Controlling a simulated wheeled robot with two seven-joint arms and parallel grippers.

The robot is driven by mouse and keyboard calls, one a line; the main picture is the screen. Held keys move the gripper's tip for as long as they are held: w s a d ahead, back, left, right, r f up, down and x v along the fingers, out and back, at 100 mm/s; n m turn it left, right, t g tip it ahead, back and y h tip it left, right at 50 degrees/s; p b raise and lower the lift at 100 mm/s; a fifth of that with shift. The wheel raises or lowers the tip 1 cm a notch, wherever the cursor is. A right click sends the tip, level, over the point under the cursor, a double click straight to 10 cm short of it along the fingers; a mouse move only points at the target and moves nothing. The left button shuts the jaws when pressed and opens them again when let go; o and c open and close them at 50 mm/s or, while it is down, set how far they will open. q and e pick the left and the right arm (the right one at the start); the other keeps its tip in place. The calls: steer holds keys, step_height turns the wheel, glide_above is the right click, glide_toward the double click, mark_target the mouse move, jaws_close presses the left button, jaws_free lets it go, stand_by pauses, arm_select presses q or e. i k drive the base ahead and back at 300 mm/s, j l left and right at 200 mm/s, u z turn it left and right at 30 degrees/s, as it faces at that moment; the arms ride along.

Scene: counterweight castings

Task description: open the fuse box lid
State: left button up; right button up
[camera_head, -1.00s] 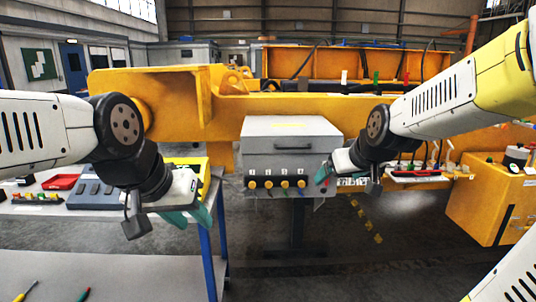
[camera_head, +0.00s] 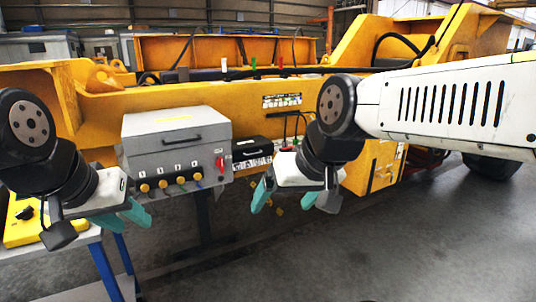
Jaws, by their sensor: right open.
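The fuse box (camera_head: 149,165) is a grey box left of the middle, with several yellow knobs and a red switch on its front. Its grey lid (camera_head: 164,124) is down and has a dark bar handle (camera_head: 182,139) on its front side. My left gripper (camera_head: 124,217), with teal fingers, is in front of and below the box's left corner. It looks open and empty, clear of the lid. My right gripper (camera_head: 266,194) is open and empty, to the right of the box and lower than the lid handle. Neither gripper touches the handle.
A yellow machine beam (camera_head: 240,92) runs behind the box. A dark case (camera_head: 250,148) sits right of it, with cables nearby. A table with blue legs (camera_head: 106,268) and a yellow item (camera_head: 22,226) stands at lower left. The floor at lower right is clear.

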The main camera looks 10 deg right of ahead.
mark_target(242, 143)
steer(key=z, duration=0.35)
steer(key=i+j+u, duration=0.1)
steer(key=i+j, duration=0.25)
steer(key=i, duration=0.15)
steer(key=i+j+u, duration=0.1)
steer(key=i+j, duration=0.2)
steer(key=i, duration=0.2)
